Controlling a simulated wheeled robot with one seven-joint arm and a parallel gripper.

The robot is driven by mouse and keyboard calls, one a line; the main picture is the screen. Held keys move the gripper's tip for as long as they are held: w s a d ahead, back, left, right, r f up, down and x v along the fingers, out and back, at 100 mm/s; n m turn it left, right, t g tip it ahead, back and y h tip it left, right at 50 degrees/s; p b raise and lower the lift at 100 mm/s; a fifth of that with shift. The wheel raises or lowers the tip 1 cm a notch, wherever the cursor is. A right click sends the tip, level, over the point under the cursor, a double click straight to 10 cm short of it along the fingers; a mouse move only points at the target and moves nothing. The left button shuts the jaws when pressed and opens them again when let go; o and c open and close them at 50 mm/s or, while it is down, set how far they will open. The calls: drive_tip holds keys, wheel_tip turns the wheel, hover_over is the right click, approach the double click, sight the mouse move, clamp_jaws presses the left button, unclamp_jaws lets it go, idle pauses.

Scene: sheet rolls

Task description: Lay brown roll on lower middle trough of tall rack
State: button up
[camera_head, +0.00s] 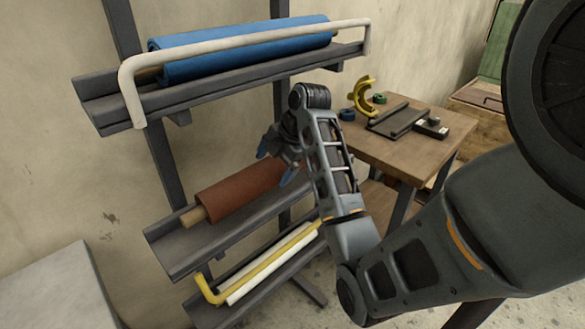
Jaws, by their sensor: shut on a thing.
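The brown roll (236,190), a reddish-brown sheet on a pale core, lies lengthwise along the middle trough (190,246) of the tall dark rack (168,170). Its near core end sticks out past the sheet. My gripper (279,165) is at the roll's far part and is shut on it, with blue-grey fingertips showing. My wrist and forearm hide the far end of the roll and of the trough. The roll looks level with the trough; I cannot tell whether its whole length touches the bottom.
A blue roll (240,52) lies in the upper trough behind a white bar (240,36). A white roll (270,264) with a yellow bar (212,292) is in the lowest trough. A wooden table (400,150) with tools stands right. A grey surface (55,298) is lower left.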

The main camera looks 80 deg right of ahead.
drive_tip(key=shift+w+d+r, duration=0.1)
drive_tip(key=shift+w+d, duration=0.05)
drive_tip(key=shift+w, duration=0.35)
drive_tip(key=shift+w+d+r, duration=0.1)
drive_tip(key=shift+w, duration=0.4)
drive_tip(key=shift+f, duration=1.75)
drive_tip(key=shift+f, duration=0.1)
drive_tip(key=o, duration=1.7)
drive_tip(key=shift+a+f, duration=0.1)
drive_tip(key=shift+f, duration=0.1)
drive_tip(key=shift+r, duration=0.1)
drive_tip(key=p+v, duration=0.2)
drive_tip(key=v, duration=0.8)
drive_tip(key=shift+r, duration=0.3)
drive_tip(key=shift+p+v, duration=0.8)
drive_tip(key=shift+p, duration=0.05)
drive_tip(key=shift+f, duration=0.1)
